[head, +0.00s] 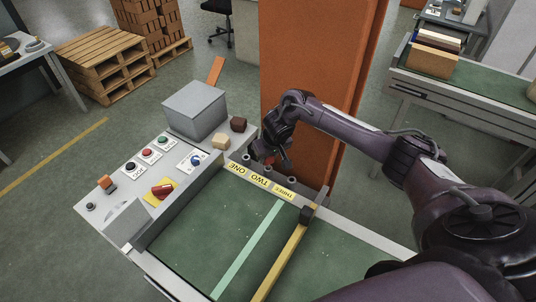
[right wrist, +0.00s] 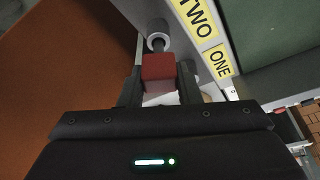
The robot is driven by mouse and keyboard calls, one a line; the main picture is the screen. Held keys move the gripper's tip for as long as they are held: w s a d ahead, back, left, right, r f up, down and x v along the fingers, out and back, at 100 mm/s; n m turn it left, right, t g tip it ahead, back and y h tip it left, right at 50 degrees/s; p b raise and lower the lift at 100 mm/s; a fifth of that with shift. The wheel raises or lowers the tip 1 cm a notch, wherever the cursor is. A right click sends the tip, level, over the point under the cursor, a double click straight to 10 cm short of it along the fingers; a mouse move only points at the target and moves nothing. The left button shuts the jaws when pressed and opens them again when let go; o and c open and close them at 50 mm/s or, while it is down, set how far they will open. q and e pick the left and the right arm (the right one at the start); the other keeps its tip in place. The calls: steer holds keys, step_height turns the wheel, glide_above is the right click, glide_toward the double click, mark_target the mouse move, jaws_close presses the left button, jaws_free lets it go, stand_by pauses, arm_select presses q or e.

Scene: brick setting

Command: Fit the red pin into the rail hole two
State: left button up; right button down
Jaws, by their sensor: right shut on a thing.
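The red pin has a red block head (right wrist: 158,68) and a grey shaft (right wrist: 158,44) in the right wrist view. My right gripper (right wrist: 158,88) is shut on the red head, one finger on each side. The shaft points at a pale round collar (right wrist: 154,27) on the rail, beside the TWO label (right wrist: 196,28). Shaft and collar overlap in the picture; I cannot tell whether the tip is inside. In the head view my right gripper (head: 272,150) is at the rail behind the ONE, TWO and THREE labels (head: 262,182), and mostly hides the pin. My left gripper is out of view.
A control panel with buttons and a red switch (head: 162,190) lies left of the green belt (head: 215,235). A grey box (head: 195,110) and small tan (head: 221,142) and brown blocks (head: 238,124) stand near the rail. An orange column (head: 315,80) rises close behind my gripper.

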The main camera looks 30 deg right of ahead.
steer(key=shift+f+b, duration=0.6)
steer(key=shift+f, duration=0.85)
steer(key=c, duration=1)
jaws_free()
steer(key=shift+r, duration=0.1)
steer(key=shift+o, duration=0.6)
steer(key=o, duration=0.3)
step_height(320, 180, up, 6)
steer(key=p, duration=0.7)
steer(key=shift+p, duration=0.35)
